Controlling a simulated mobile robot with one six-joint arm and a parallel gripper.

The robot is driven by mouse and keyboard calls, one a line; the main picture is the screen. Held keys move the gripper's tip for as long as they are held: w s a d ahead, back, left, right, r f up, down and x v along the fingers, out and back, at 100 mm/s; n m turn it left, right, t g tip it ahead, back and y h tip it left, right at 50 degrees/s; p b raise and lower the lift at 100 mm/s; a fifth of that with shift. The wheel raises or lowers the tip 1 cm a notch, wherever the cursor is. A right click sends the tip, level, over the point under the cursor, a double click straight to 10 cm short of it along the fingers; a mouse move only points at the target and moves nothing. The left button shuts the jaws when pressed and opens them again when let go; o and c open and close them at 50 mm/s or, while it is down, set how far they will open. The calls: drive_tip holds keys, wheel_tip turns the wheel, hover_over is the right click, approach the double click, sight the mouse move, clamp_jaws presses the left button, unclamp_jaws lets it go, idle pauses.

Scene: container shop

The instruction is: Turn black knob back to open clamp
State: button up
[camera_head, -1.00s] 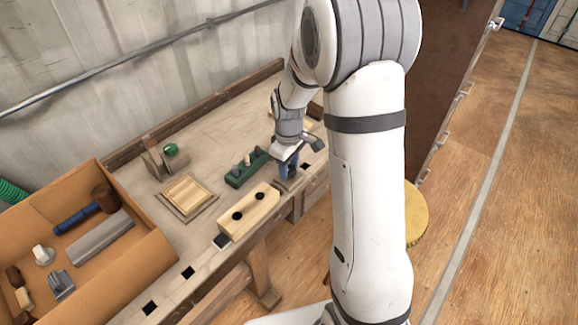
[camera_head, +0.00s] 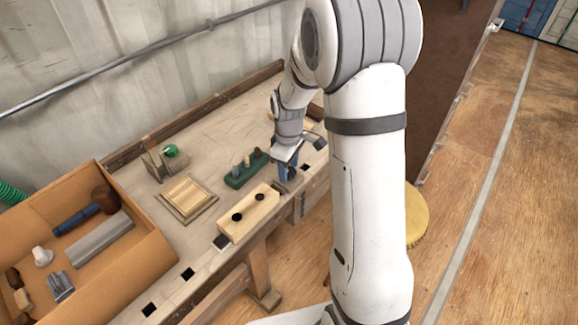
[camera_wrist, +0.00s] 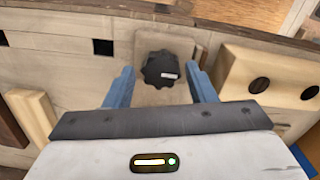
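The black knob (camera_wrist: 161,69) is lobed, with a small white mark on its edge. It sits on a pale, round-cornered plate (camera_wrist: 181,36) at the bench in the wrist view. My gripper (camera_wrist: 160,72) is open, with one blue finger on each side of the knob. Gaps show between the fingers and the knob, so no grip on it shows. In the head view my gripper (camera_head: 287,172) is low at the bench's front edge, and the knob cannot be made out there. The clamp's jaws cannot be made out.
A wooden block with two black holes (camera_head: 262,205) lies close to my gripper. A green rack with pegs (camera_head: 236,182) stands behind it. A wooden tray (camera_head: 205,207) and an orange-brown box of tools (camera_head: 150,259) are further left. Open floor lies right.

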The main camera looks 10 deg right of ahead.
sight(289, 170)
drive_tip(key=shift+o, duration=0.8)
wheel_tip(289, 170, up, 7)
drive_tip(key=shift+r, duration=0.35)
